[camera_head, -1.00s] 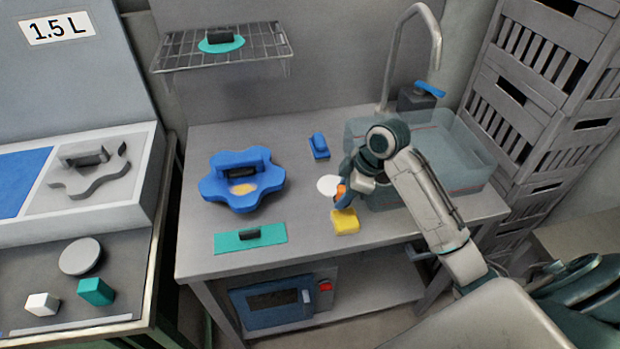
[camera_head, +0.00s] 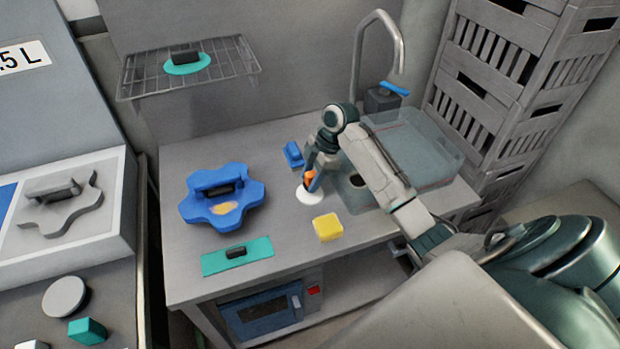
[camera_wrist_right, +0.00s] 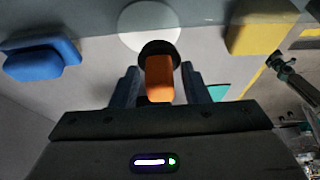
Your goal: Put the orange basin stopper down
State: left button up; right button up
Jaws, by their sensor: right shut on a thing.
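The orange basin stopper (camera_head: 309,175) is between the fingers of my right gripper (camera_head: 312,182). In the right wrist view its orange grip (camera_wrist_right: 160,78) sits between the two fingers, with a dark round part (camera_wrist_right: 158,47) beyond it. My right gripper is shut on the stopper. A flat white disc (camera_head: 310,196) lies on the worktop under the gripper, and it also shows in the wrist view (camera_wrist_right: 150,20). I cannot tell whether the stopper touches the disc. My left gripper is not in view.
A clear basin (camera_head: 435,160) with a dark round hole stands right of the gripper, partly behind my arm. A yellow block (camera_head: 328,227), a blue block (camera_head: 293,154), a blue lobed piece (camera_head: 240,208) and a green plate (camera_head: 215,262) lie on the worktop (camera_head: 290,250).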

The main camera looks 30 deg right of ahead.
aim_at(310, 182)
jog(key=shift+w+d+f, duration=0.1)
jog(key=shift+w+d, duration=0.1)
jog(key=shift+w, duration=0.35)
notch_tip(310, 182, down, 3)
jog(key=shift+f+p, duration=0.15)
jog(key=shift+p, duration=0.9)
jog(key=shift+f, duration=0.1)
jog(key=o, duration=1.1)
jog(key=shift+f, duration=0.1)
